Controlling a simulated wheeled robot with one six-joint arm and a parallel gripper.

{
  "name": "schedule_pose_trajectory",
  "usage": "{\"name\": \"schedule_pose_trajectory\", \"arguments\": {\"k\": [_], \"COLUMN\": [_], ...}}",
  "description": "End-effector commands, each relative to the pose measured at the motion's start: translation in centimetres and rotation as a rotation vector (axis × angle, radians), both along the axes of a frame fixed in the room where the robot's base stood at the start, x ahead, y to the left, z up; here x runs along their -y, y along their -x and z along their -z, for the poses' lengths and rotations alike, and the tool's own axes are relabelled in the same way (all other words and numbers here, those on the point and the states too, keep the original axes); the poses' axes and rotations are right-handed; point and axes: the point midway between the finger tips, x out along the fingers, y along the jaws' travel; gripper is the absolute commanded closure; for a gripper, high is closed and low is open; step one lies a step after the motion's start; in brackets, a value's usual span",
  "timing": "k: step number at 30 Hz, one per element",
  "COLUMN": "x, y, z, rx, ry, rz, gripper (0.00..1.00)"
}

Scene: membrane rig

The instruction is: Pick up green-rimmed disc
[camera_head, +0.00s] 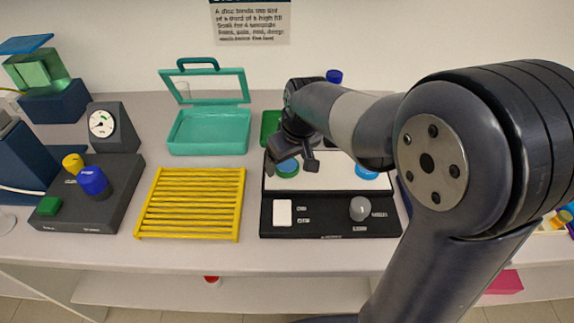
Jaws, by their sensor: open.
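A green-rimmed disc (287,168) with a bluish lower edge shows on the white panel of a black-framed board (330,213). My gripper (291,165) is over it, pointing down, with its fingers spread to either side of the disc. The gripper is open; whether the fingers touch the disc cannot be told from this view. The upper part of the disc is partly hidden by the gripper.
A blue disc (366,173) lies on the same panel to the right, partly behind my arm. A grey knob (360,208) stands on the board's front. A yellow rack (192,204), an open teal case (208,132) and a dark device (90,195) stand left.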

Motion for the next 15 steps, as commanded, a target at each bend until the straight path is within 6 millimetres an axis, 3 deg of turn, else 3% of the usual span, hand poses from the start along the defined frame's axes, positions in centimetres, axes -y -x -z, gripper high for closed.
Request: {"name": "schedule_pose_trajectory", "arguments": {"k": [9,15], "x": [-0.13,-0.12], "y": [-0.16,-0.16], "z": [0.78,0.76], "rx": [0.001,0.001], "ry": [-0.001,-0.001], "rz": [0.0,0.0], "gripper": [0.21,0.37]}}
